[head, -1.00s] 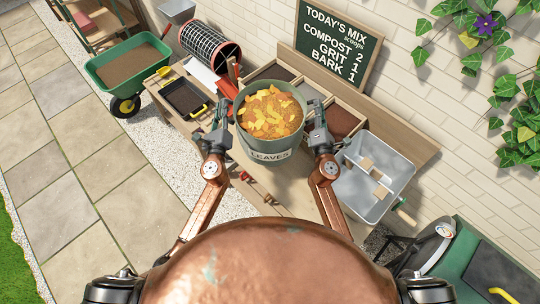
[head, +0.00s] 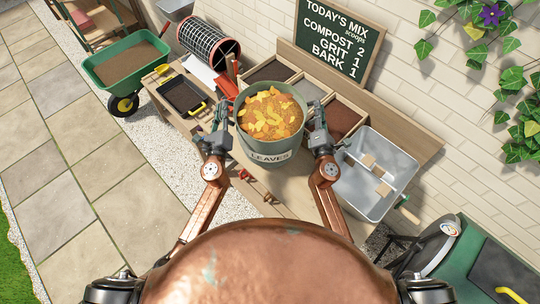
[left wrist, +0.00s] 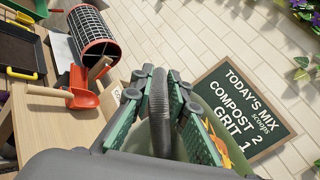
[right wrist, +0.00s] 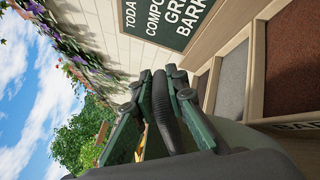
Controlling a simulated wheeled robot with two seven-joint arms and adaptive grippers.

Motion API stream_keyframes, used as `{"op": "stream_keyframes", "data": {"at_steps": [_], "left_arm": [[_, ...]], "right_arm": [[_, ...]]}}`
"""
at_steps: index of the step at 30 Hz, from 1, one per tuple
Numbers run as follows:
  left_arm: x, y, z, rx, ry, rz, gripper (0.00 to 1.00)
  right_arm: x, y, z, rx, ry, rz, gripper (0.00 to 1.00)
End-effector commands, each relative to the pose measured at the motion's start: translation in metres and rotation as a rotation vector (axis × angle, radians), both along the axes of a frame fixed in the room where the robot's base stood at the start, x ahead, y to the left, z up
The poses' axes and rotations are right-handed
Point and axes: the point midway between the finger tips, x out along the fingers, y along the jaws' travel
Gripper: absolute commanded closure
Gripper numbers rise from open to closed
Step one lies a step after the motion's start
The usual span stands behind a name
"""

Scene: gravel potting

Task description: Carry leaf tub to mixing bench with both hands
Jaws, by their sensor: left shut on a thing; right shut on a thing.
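The leaf tub (head: 265,157) is a green round tub labelled LEAVES, full of orange and yellow leaves. In the head view it is upright in front of me, between my two grippers, and overlaps the mixing bench (head: 290,198). I cannot tell whether its base touches the bench. My left gripper (head: 220,122) is shut on a handle at the tub's left side. The left wrist view shows the dark handle (left wrist: 160,105) between its fingers. My right gripper (head: 318,122) is shut on the right handle, which shows in the right wrist view (right wrist: 163,105).
Bins of mix (head: 342,118) line the back of the bench. A metal basin (head: 362,193) stands at the right and a black tray (head: 181,97) at the left. A chalkboard (head: 335,40) leans on the wall.

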Motion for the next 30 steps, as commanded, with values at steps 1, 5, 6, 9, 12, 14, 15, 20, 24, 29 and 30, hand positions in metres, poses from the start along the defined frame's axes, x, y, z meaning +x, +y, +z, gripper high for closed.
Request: {"op": "stream_keyframes", "data": {"at_steps": [1, 5, 6, 9, 12, 14, 15, 20, 24, 29, 30], "left_arm": [[0.0, -0.002, -0.004, 0.004, -0.002, -0.005, 1.0], [0.0, -0.002, -0.011, 0.004, -0.002, -0.006, 1.0], [0.0, -0.002, -0.013, 0.004, -0.002, -0.006, 1.0], [0.0, -0.002, -0.012, 0.004, 0.001, -0.005, 0.8], [0.0, -0.002, -0.011, 0.003, -0.001, -0.004, 0.73], [0.0, -0.002, -0.011, 0.002, 0.0, -0.003, 0.69], [0.0, -0.001, -0.011, 0.002, 0.0, -0.003, 0.68], [0.0, -0.001, -0.011, 0.001, 0.0, -0.002, 0.68], [0.0, -0.001, -0.012, 0.001, 0.001, -0.002, 0.68], [0.0, 0.0, -0.008, 0.0, 0.001, -0.001, 0.68], [0.0, 0.0, -0.006, 0.0, 0.001, -0.001, 0.68]], "right_arm": [[0.001, 0.0, -0.003, 0.002, -0.003, -0.002, 1.0], [0.001, 0.0, -0.01, 0.002, -0.001, -0.002, 1.0], [0.001, -0.001, -0.012, 0.002, -0.001, -0.002, 1.0], [0.001, -0.001, -0.012, 0.002, 0.001, -0.002, 0.81], [0.0, 0.0, -0.011, 0.002, 0.0, -0.001, 0.75], [0.0, 0.0, -0.011, 0.001, -0.001, -0.001, 0.7], [0.0, 0.0, -0.01, 0.001, -0.001, -0.001, 0.69], [0.0, 0.0, -0.011, 0.001, 0.0, 0.0, 0.69], [0.0, 0.0, -0.011, 0.0, 0.001, -0.001, 0.69], [0.0, 0.0, -0.008, 0.0, 0.0, 0.0, 0.69], [0.0, 0.0, -0.005, 0.0, 0.0, 0.0, 0.69]]}}
